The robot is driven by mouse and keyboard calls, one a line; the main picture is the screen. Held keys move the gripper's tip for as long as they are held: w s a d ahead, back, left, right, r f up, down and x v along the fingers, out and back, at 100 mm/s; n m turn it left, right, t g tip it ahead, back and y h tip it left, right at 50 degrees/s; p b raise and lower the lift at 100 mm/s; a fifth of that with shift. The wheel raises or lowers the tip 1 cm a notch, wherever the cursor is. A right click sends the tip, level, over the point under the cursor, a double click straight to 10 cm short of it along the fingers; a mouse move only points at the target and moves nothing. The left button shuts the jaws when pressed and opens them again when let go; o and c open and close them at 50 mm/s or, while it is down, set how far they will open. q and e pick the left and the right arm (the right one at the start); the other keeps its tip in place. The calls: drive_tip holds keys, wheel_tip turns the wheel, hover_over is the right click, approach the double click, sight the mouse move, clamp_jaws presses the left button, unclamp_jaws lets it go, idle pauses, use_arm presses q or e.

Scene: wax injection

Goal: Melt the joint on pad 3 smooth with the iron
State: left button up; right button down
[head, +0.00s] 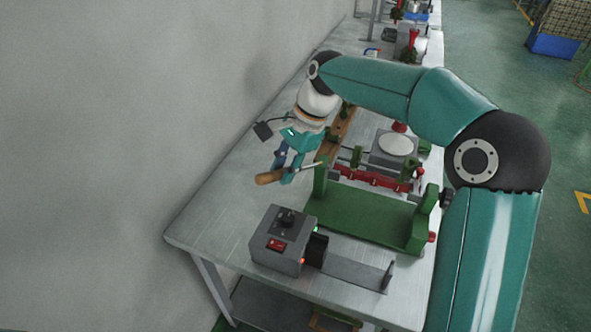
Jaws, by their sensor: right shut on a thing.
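My right gripper (287,172) is shut on the iron (268,178), around its wooden handle. The iron lies roughly level above the table, with its thin metal shaft pointing right towards the near-left post of the green fixture (365,218). I cannot tell whether the tip touches anything. A red bar with several bumps (372,178) lies along the far side of the fixture. I cannot pick out pad 3 or its joint at this size. My left gripper is not in view.
A grey control box (277,241) with a knob and red switch stands at the near table edge, beside a low grey holder (355,273). A grey block with a white disc (398,145) stands behind the fixture. The table (215,205) is bare on the left, along the wall.

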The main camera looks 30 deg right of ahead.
sight(311, 167)
drive_tip(key=shift+s+d+r+m+t, duration=0.1)
drive_tip(key=shift+d+r+m+t, duration=0.1)
drive_tip(key=shift+d+m, duration=0.25)
drive_tip(key=shift+s+d+r+m+t, duration=0.1)
drive_tip(key=shift+d+r+m, duration=0.05)
drive_tip(key=shift+d+m, duration=0.3)
drive_tip(key=shift+d+f, duration=0.1)
drive_tip(key=shift+d, duration=0.05)
drive_tip(key=shift+w+d+f+b, duration=0.1)
drive_tip(key=shift+d+f+b, duration=0.6)
drive_tip(key=shift+d, duration=0.35)
drive_tip(key=shift+d+f+b, duration=0.6)
drive_tip(key=shift+d+f, duration=0.15)
drive_tip(key=shift+d, duration=0.3)
drive_tip(key=shift+r+p, duration=0.1)
drive_tip(key=shift+p, duration=0.2)
drive_tip(key=shift+d+f, duration=0.2)
drive_tip(key=shift+d, duration=0.4)
drive_tip(key=shift+p, duration=0.4)
idle(0.7)
